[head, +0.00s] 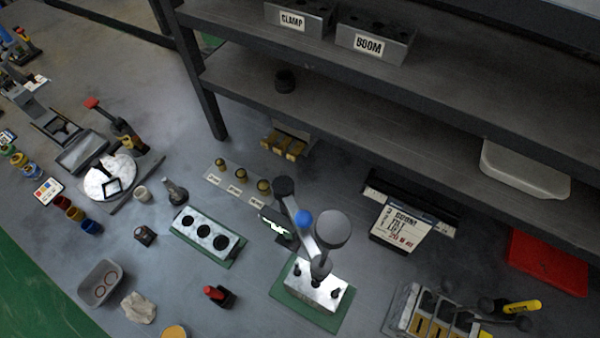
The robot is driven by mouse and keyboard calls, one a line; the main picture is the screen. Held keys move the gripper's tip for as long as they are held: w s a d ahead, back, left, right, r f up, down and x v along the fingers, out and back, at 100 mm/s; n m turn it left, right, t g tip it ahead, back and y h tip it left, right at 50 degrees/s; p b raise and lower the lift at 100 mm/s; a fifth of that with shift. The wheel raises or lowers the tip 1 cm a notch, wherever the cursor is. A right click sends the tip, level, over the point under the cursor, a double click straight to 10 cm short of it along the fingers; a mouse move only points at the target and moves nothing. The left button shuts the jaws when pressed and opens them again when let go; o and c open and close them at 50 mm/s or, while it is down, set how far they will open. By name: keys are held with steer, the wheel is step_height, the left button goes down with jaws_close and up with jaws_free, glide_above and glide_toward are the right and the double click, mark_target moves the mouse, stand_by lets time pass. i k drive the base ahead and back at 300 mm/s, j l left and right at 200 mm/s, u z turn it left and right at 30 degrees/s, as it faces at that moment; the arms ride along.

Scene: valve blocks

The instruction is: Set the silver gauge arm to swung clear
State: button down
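A silver block (314,287) stands on a green base plate (338,318) on the bench in the head view, right of the lower middle. A silver arm (307,238) reaches from the block up and to the left in the picture, with a blue ball (303,218) near it and a dark round cap (284,187) near its far end. A large grey disc (333,228), perhaps a gauge face, overlaps the arm's right side and hides part of it. I cannot tell exactly which parts are joined. My gripper is not in view.
A block with several dark holes (208,236) lies to the left. A red-topped piece (218,295) stands between, nearer. A printed sign (397,227) is right, and a lever block (430,312) at lower right. A dark shelf (400,112) overhangs the back.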

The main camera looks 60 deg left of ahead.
mark_target(283, 186)
steer(key=u, duration=0.45)
steer(key=l+u, duration=0.1)
steer(key=u, duration=0.35)
steer(key=k+u, duration=0.1)
steer(key=u, duration=0.35)
steer(key=k+l+u, duration=0.2)
steer(key=k+l, duration=0.1)
steer(key=k, duration=0.05)
